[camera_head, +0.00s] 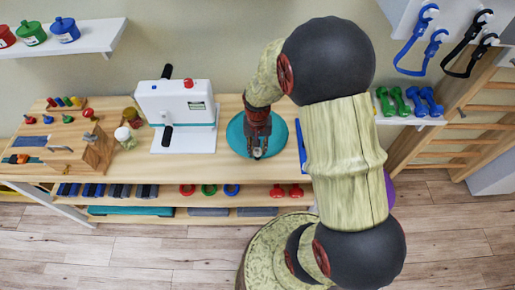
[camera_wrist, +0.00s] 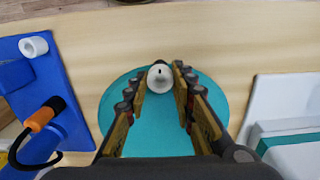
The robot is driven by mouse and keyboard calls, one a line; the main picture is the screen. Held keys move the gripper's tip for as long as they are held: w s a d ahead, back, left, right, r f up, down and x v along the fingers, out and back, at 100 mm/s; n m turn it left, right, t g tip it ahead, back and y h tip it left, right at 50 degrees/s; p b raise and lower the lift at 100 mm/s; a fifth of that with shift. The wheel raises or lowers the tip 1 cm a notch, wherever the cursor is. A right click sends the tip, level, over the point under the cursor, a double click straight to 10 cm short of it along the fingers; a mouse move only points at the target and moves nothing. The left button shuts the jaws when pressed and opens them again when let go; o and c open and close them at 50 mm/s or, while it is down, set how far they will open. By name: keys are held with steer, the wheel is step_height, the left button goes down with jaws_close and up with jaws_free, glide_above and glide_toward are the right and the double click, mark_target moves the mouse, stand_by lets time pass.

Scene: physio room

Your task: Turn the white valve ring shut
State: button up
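The white valve ring (camera_wrist: 160,77) is a small round piece with a dark mark in its middle. It sits at the far side of a round teal cushion (camera_wrist: 162,128) in the wrist view. My gripper (camera_head: 257,153) points down over the cushion. In the wrist view its two fingers (camera_wrist: 160,70) stand apart, one on each side of the ring, with slim gaps. I cannot tell whether either fingertip touches it.
A white machine (camera_head: 187,104) stands left of the cushion. A blue board (camera_wrist: 62,132) with a white ring-shaped piece (camera_wrist: 33,46) and an orange-handled hook (camera_wrist: 42,118) lies on the other side. A wooden box (camera_head: 97,153) and small items fill the bench's left end.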

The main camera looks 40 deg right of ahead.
mark_target(258, 152)
steer(key=o, duration=0.4)
steer(key=shift+o, duration=0.2)
step_height(258, 152, up, 12)
stand_by(0.5)
stand_by(0.5)
steer(key=s+a+r+n+t, duration=0.2)
steer(key=s+a+r, duration=0.4)
steer(key=r, duration=0.3)
steer(key=s+a+r+n+t, duration=0.3)
steer(key=s+a+r, duration=0.3)
steer(key=r, duration=0.3)
steer(key=shift+s+n, duration=0.7)
steer(key=shift+n, duration=0.2)
